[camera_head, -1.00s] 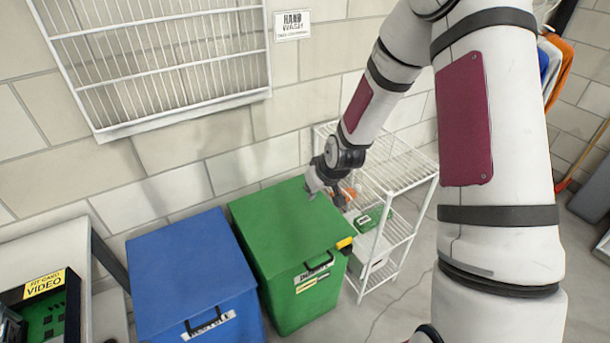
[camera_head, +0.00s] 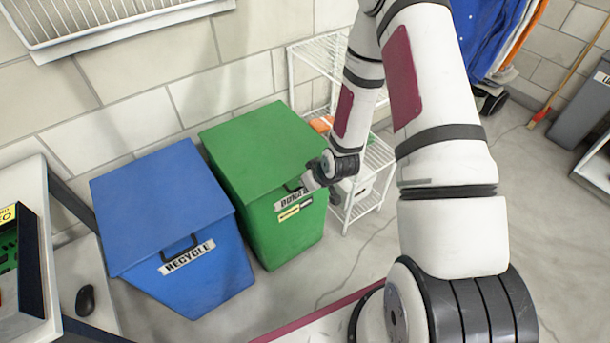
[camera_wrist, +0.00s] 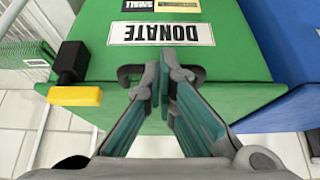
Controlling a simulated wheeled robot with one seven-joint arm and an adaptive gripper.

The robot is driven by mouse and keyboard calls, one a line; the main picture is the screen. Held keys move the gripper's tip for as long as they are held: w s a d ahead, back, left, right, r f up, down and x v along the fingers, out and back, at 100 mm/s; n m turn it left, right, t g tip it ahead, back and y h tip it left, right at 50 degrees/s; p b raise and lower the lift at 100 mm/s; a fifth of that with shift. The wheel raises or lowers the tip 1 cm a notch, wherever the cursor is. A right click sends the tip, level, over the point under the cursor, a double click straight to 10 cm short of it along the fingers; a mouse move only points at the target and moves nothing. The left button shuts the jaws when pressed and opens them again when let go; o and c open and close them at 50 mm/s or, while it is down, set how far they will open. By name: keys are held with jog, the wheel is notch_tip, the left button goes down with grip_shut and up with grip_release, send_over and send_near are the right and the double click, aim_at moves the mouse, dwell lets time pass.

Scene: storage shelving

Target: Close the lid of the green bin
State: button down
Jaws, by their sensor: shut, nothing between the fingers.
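The green bin (camera_head: 295,235) stands beside the blue bin in the head view. Its green lid (camera_head: 255,145) lies down over the top, and I see no gap at the front edge. My gripper (camera_head: 309,184) is at the bin's front right, by the lid's edge and the DONATE label, partly covering that label. In the wrist view the green bin (camera_wrist: 235,45) fills the upper middle, with its DONATE label (camera_wrist: 161,34) upside down. My gripper (camera_wrist: 166,62) is shut and empty in front of the black handle (camera_wrist: 128,72); whether it touches is unclear.
The blue recycle bin (camera_head: 165,200) stands close on the left. A white wire rack (camera_head: 378,160) stands just right of the green bin. A table (camera_head: 85,290) is at far left. Open floor (camera_head: 350,270) lies in front of the green bin.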

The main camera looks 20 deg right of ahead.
jog(key=shift+s+f, duration=0.15)
jog(key=shift+f, duration=0.45)
jog(key=shift+f, duration=0.1)
jog(key=shift+s, duration=0.1)
jog(key=v, duration=1.2)
jog(key=shift+r, duration=0.3)
jog(key=shift+w, duration=0.2)
